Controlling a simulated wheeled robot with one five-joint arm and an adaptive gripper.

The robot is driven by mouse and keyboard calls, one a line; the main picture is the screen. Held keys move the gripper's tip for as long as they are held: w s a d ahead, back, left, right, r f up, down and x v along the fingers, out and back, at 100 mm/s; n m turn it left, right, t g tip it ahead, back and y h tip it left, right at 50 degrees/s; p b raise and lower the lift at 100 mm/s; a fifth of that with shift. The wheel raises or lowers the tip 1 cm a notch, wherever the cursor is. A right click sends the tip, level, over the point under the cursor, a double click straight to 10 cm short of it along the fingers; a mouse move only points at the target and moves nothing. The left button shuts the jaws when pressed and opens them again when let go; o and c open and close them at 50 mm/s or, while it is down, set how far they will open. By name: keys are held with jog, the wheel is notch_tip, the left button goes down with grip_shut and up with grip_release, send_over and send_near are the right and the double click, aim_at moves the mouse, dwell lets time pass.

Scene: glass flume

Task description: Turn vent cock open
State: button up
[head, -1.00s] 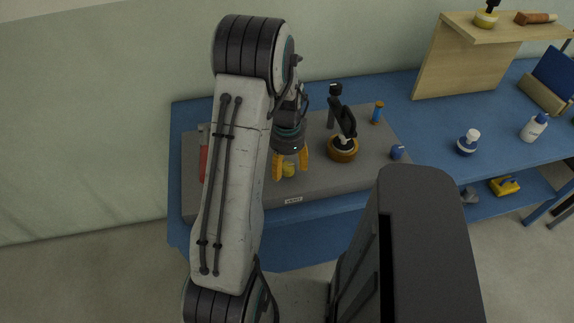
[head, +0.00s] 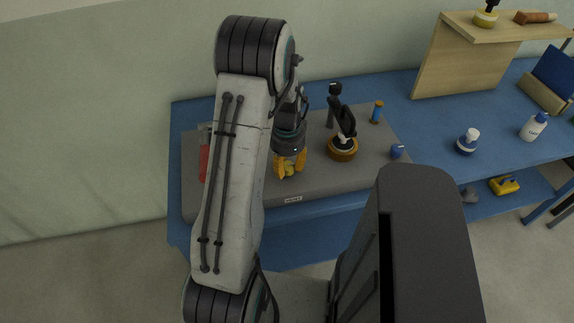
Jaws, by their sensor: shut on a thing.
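The vent cock (head: 291,170) is a small yellow fitting near the front edge of the grey board (head: 340,180), just above a small white label (head: 293,199). My gripper (head: 290,168) has yellow-orange fingers and comes down over it from above. The fingers are closed around the yellow cock, one on each side, and hide part of it. Its exact turn angle is too small to tell.
A black-handled fitting on a brown round base (head: 342,150) stands just right of my gripper. A blue knob (head: 397,151) and a blue cylinder with an orange top (head: 377,112) are farther right. A red part (head: 204,160) is at left. Bottles (head: 468,141) stand on the blue table.

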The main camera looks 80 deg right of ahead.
jog(key=shift+c, duration=1.2)
jog(key=shift+a, duration=0.1)
jog(key=shift+f+n, duration=0.1)
jog(key=shift+n, duration=0.2)
jog(key=n+b, duration=0.2)
jog(key=n, duration=0.1)
jog(key=shift+f+n, duration=0.15)
jog(key=shift+n, duration=0.15)
jog(key=n+b, duration=0.2)
jog(key=n, duration=0.2)
jog(key=shift+a+n, duration=0.15)
jog(key=shift+n, duration=0.15)
jog(key=n+b, duration=0.1)
jog(key=n, duration=0.3)
jog(key=n+b, duration=0.1)
jog(key=n, duration=0.4)
jog(key=shift+s, duration=0.1)
